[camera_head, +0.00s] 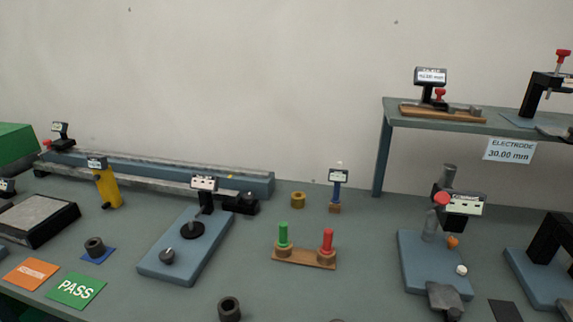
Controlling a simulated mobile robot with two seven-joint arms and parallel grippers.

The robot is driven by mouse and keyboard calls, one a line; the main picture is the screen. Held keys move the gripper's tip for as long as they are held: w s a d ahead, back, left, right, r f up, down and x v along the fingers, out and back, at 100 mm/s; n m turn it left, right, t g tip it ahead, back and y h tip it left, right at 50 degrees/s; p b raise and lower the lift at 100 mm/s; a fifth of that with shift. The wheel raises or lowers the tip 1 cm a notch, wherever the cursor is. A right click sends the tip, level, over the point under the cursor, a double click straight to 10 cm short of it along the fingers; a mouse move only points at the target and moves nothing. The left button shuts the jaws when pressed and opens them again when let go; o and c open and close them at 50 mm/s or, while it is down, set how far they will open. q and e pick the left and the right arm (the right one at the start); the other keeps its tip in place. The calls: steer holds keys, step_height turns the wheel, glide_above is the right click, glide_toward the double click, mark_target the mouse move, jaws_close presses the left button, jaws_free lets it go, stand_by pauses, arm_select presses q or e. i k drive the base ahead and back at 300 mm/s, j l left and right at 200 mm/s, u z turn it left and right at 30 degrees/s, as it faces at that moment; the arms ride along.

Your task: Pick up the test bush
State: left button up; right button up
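Three ring-shaped parts that could be the test bush show in the head view; no label tells which it is. A dark grey bush (95,246) sits on a small blue mat (98,258) at the left. Another dark, thick-walled bush (229,307) stands on the bench near the bottom edge, its bore facing up. A brass-coloured ring (298,200) stands farther back at the middle. Neither of my grippers is in view.
A blue base plate (168,262) with a display and dark discs stands left of centre. A wooden block (304,259) holds green and red handled gauges. A gauge stand (428,262) and raised shelf (470,122) are at right.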

mark_target(95, 248)
steer(key=u, duration=1.25)
steer(key=z, duration=0.4)
steer(key=j+z, duration=0.15)
steer(key=z, duration=0.6)
steer(key=j+z, duration=0.15)
steer(key=z, duration=0.2)
steer(key=j+z, duration=0.25)
steer(key=j, duration=0.15)
steer(key=j+z, duration=0.25)
steer(key=k+j+z, duration=0.15)
steer(key=j+z, duration=0.15)
steer(key=j, duration=0.15)
steer(key=k+j+z, duration=0.25)
steer(key=j, duration=0.15)
steer(key=j+z, duration=0.25)
steer(key=j, duration=0.1)
